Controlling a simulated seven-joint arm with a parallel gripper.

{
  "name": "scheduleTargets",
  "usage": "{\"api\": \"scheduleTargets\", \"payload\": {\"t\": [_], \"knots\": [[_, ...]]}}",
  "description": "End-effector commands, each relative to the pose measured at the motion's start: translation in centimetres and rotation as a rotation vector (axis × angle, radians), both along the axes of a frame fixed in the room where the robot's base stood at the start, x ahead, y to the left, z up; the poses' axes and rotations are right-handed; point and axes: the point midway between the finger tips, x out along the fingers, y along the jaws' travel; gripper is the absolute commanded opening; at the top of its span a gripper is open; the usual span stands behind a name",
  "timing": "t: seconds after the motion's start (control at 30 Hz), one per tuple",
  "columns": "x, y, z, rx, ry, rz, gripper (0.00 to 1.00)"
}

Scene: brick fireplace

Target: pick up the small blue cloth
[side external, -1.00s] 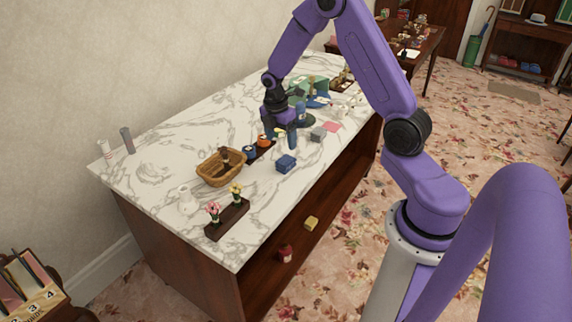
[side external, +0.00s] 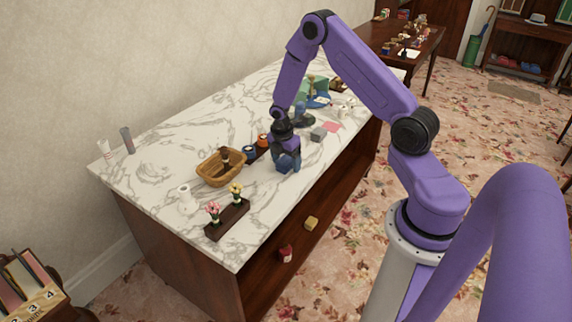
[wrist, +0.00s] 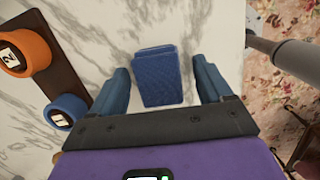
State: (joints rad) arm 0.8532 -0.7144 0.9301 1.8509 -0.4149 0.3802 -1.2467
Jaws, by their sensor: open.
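The small blue cloth (wrist: 160,80) is a folded, textured blue stack lying on the white marble counter. In the wrist view it lies between and just beyond the two fingers of my gripper (wrist: 165,82), with a gap on each side. The gripper is open and empty. In the side view my gripper (side external: 287,162) is low over the counter near its front edge, directly at the cloth (side external: 285,161), which it partly hides. I cannot tell from the side view how high the fingertips are above the counter.
A dark rack with an orange ring (wrist: 32,50) and a blue ring (wrist: 66,110) is close to the left. A grey cloth (side external: 318,134) and pink sheet (side external: 332,126) lie to the right. The counter's front edge is near.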

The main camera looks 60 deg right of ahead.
Motion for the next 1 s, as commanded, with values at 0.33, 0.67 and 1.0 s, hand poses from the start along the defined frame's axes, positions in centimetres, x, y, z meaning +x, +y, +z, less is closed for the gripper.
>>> {"api": "scheduleTargets", "payload": {"t": [0.33,0.67,1.0], "knots": [[0.0,0.0,0.0,0.0,0.0,0.001,0.4],[0.0,0.0,0.0,0.0,0.0,0.001,0.24],[0.1,0.0,1.2,0.0,-0.002,0.001,0.24]]}}
